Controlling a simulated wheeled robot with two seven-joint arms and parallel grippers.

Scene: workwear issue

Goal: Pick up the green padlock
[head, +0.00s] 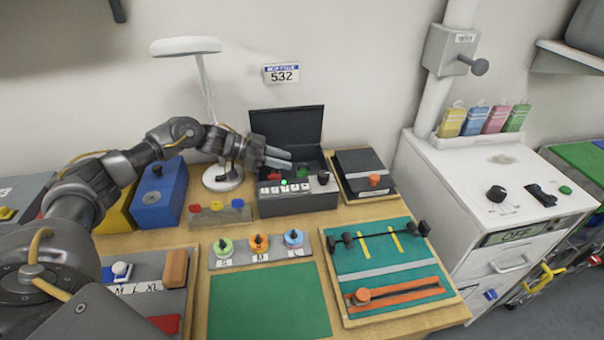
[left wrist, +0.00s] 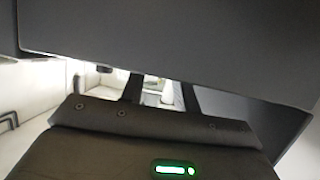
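My left gripper (head: 285,160) reaches in from the left over the open dark box (head: 298,204). Its two fingers point right with a gap between them and nothing visible in it. In the left wrist view the fingers (left wrist: 158,92) are also apart, with a pale blurred background between them. A small green thing (head: 302,171) lies in the box just below and right of the fingertips; it may be the green padlock, but its shape is too small to tell. A red thing (head: 275,176) lies left of it. My right gripper is not in view.
The raised box lid (head: 287,124) stands behind the gripper. A lamp (head: 222,178) stands left of the box, and a black case (head: 362,172) lies right. Yellow, blue, pink and green (head: 516,118) tagged blocks stand on the white cabinet (head: 470,160). The green mat (head: 268,305) is bare.

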